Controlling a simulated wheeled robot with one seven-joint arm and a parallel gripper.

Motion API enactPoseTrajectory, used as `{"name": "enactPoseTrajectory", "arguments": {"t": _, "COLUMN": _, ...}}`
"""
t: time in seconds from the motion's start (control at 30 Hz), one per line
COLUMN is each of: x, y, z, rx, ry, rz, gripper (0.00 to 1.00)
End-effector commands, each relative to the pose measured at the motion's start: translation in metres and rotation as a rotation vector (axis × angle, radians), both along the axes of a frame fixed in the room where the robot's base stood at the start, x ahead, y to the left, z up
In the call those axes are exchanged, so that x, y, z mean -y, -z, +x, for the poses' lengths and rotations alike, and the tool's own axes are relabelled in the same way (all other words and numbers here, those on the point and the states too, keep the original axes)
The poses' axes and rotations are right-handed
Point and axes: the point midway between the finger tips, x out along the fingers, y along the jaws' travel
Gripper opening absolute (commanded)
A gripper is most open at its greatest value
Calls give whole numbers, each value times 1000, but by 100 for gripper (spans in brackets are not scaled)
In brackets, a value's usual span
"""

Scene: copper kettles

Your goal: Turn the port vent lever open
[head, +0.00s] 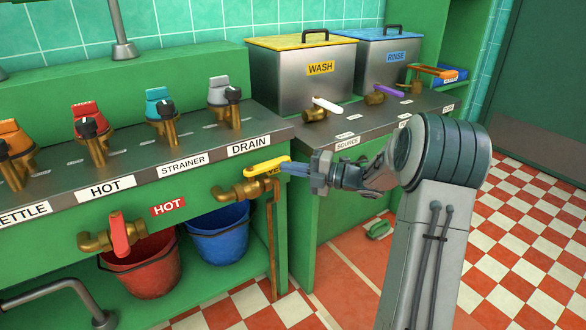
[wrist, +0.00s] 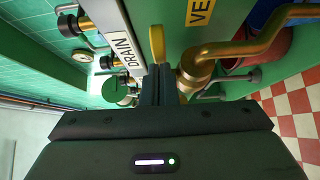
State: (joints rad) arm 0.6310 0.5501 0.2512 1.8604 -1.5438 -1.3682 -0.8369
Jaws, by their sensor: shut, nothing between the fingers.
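The yellow lever (head: 266,166) sits on a brass valve (head: 252,187) at the right end of the green counter front, under the DRAIN label. It lies near level, roughly along the counter front. My gripper (head: 286,168) is shut and empty, its fingertips at the lever's right end. In the wrist view the yellow lever (wrist: 157,42) stands just beyond the shut fingertips (wrist: 161,70); I cannot tell whether they touch. The brass valve (wrist: 197,66) is right of the fingers there. A yellow label (wrist: 200,12) reads "VE", the rest cut off.
A red lever (head: 119,234) marked HOT hangs down at the left. A red bucket (head: 142,268) and blue bucket (head: 219,236) stand below. WASH (head: 300,78) and RINSE (head: 388,65) tanks stand on the right counter. Checkered floor (head: 520,225) is open at right.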

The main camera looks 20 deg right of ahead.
Motion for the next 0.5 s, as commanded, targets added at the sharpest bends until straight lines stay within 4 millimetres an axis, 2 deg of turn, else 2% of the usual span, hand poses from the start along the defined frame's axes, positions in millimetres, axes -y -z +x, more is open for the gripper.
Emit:
{"name": "enactPoseTrajectory", "arguments": {"t": 0.3, "x": 3, "y": -1, "z": -1, "rx": 4, "ry": 8, "rz": 0, "gripper": 0}}
{"name": "enactPoseTrajectory", "arguments": {"t": 0.37, "x": 5, "y": 0, "z": -6, "rx": 2, "ry": 8, "rz": 0, "gripper": 0}}
{"name": "enactPoseTrajectory", "arguments": {"t": 0.5, "x": 14, "y": 1, "z": -31, "rx": 1, "ry": 8, "rz": -1, "gripper": 0}}
